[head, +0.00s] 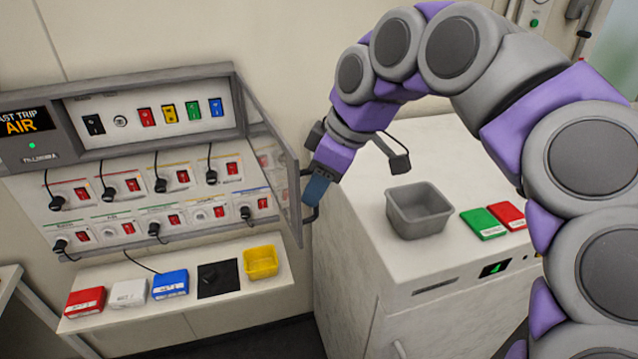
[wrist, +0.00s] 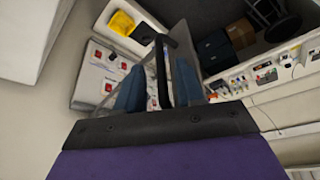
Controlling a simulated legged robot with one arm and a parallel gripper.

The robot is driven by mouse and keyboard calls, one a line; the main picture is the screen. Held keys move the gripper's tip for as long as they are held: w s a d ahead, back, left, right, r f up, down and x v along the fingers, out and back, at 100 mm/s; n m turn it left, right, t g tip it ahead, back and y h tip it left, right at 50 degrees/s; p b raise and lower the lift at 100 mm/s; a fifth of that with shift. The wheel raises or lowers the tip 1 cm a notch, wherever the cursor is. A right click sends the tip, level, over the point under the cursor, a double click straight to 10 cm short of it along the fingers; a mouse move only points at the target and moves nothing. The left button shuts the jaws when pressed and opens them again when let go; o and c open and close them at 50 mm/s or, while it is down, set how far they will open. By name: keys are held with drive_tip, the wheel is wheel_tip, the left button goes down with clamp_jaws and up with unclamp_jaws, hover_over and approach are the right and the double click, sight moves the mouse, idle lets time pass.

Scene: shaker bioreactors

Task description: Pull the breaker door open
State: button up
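The breaker door (head: 269,143) is a clear pane in a grey frame at the right side of the breaker panel (head: 150,185). It stands swung out from the panel, with its free edge towards the white cabinet. A black handle (head: 310,213) is on that free edge. My gripper (head: 316,192) is at the handle, and its blue fingers hide part of it. In the wrist view the fingers (wrist: 160,88) are apart on either side of the black handle bar (wrist: 163,62). A narrow gap shows between the left finger and the bar.
A white cabinet (head: 372,258) stands close right of the door, bearing a grey bin (head: 419,222) and green and red boxes. Below the panel, a shelf (head: 222,300) holds several small boxes and a yellow bin (head: 261,262). Black cables hang from the panel.

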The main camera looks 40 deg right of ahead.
drive_tip(key=d+p+v, duration=0.1)
drive_tip(key=p+v, duration=0.6)
drive_tip(key=v, duration=0.9)
drive_tip(key=shift+s+r+p, duration=0.15)
drive_tip(key=shift+s+p, duration=0.05)
drive_tip(key=shift+p, duration=0.2)
